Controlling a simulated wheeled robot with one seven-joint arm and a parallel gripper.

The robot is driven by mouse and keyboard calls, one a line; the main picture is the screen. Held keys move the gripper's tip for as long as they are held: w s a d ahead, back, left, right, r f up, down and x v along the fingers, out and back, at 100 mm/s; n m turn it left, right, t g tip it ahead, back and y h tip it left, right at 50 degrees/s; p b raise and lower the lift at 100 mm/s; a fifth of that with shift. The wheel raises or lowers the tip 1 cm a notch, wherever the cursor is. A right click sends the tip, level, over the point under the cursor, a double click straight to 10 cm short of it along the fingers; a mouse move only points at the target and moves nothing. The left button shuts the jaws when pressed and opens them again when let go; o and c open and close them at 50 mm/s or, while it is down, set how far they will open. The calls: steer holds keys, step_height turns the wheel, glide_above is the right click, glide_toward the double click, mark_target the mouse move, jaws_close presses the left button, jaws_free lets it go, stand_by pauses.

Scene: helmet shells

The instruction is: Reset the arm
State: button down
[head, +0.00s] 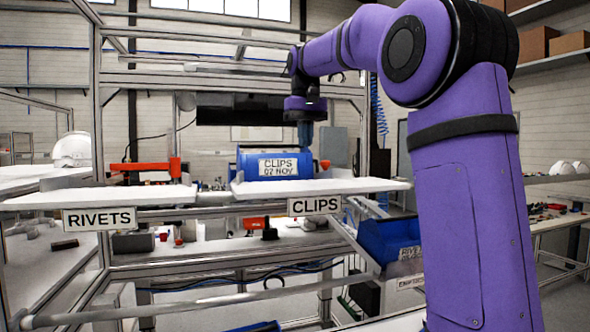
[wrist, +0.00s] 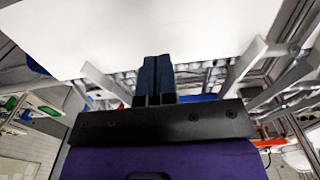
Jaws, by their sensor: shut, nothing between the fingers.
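My purple arm reaches in from the right in the head view. Its gripper (head: 305,140) points down by the upper right of a blue bin (head: 255,165) labelled CLIPS 02 NOV. I cannot tell whether they touch. In the wrist view the two dark blue fingers (wrist: 158,75) are pressed together with nothing between them. A broad white surface (wrist: 140,30) lies beyond the fingertips in that view.
The bin stands on a white shelf (head: 350,186) tagged CLIPS. The white shelf (head: 100,197) tagged RIVETS is left of it. Another blue bin (head: 375,238) sits lower right, near my arm. Metal frame posts (head: 96,100) stand around the shelves.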

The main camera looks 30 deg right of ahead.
steer(key=shift+s+r, duration=0.25)
steer(key=shift+r, duration=0.4)
steer(key=shift+a, duration=0.1)
steer(key=s+a+f+n+t, duration=0.1)
steer(key=s+a+f, duration=0.3)
steer(key=s+f, duration=0.3)
steer(key=s+a+f+n+t, duration=0.1)
steer(key=s+a+f, duration=0.3)
steer(key=s+f, duration=0.4)
steer(key=s+a+f+n+t, duration=0.1)
steer(key=s+a+f+t, duration=0.2)
steer(key=s+a+f, duration=0.2)
steer(key=s+f, duration=0.3)
steer(key=s, duration=0.3)
steer(key=shift+s+f, duration=0.25)
steer(key=shift+s, duration=0.15)
stand_by(1.1)
